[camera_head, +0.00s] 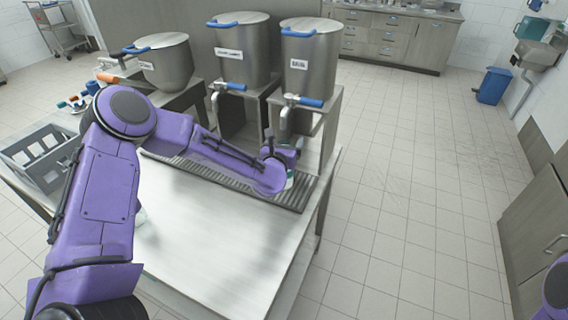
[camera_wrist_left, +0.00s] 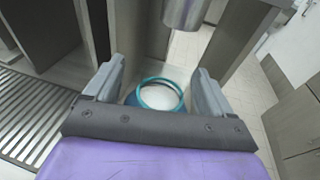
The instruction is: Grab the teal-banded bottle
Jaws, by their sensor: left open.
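The teal-banded bottle (camera_wrist_left: 155,95) shows in the left wrist view as a pale round shape with a teal ring, between the two fingers of my left gripper (camera_wrist_left: 158,92). The fingers stand open on either side of it; I cannot tell whether either touches it. The rest is hidden by the gripper. My right gripper is not in view.
The slotted drip grate (camera_head: 220,174) runs along the steel table (camera_head: 215,245), whose front is mostly clear. A grey crate (camera_head: 40,157) is at the left.

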